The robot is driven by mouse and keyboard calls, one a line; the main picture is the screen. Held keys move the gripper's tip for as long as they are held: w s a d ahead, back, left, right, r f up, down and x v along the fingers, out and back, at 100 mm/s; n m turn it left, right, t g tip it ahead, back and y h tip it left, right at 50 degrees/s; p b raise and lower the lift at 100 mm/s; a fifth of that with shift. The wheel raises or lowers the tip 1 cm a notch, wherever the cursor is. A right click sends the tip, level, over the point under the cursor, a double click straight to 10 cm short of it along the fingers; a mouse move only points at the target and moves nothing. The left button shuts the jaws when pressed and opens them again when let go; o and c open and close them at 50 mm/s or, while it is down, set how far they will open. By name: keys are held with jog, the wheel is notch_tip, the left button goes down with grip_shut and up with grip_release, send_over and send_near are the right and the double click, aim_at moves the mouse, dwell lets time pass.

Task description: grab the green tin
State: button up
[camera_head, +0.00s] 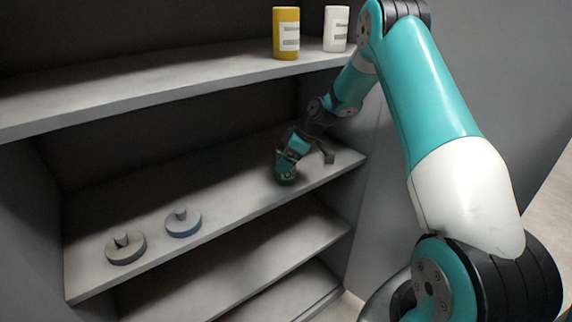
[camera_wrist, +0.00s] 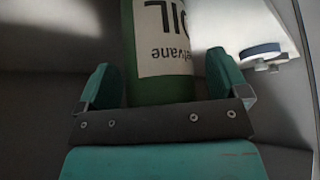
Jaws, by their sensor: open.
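The green tin (camera_wrist: 160,90) fills the middle of the wrist view, with a white label whose print reads upside down. It stands between the two teal fingers of my gripper (camera_wrist: 164,80). The fingers are apart, one on each side of the tin, with a gap visible at least on the right. In the head view my gripper (camera_head: 291,153) reaches down to the right part of the middle shelf, and a small dark green part of the tin (camera_head: 286,177) shows below it. The rest of the tin is hidden there by the gripper.
Two round knobbed discs, a grey one (camera_head: 126,248) and a blue-edged one (camera_head: 183,222), lie on the left of the middle shelf (camera_head: 235,195). A yellow tin (camera_head: 286,33) and a white tin (camera_head: 336,28) stand on the shelf above. The shelf between discs and gripper is clear.

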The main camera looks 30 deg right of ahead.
jog(key=c, duration=1.2)
jog(key=shift+r, duration=0.1)
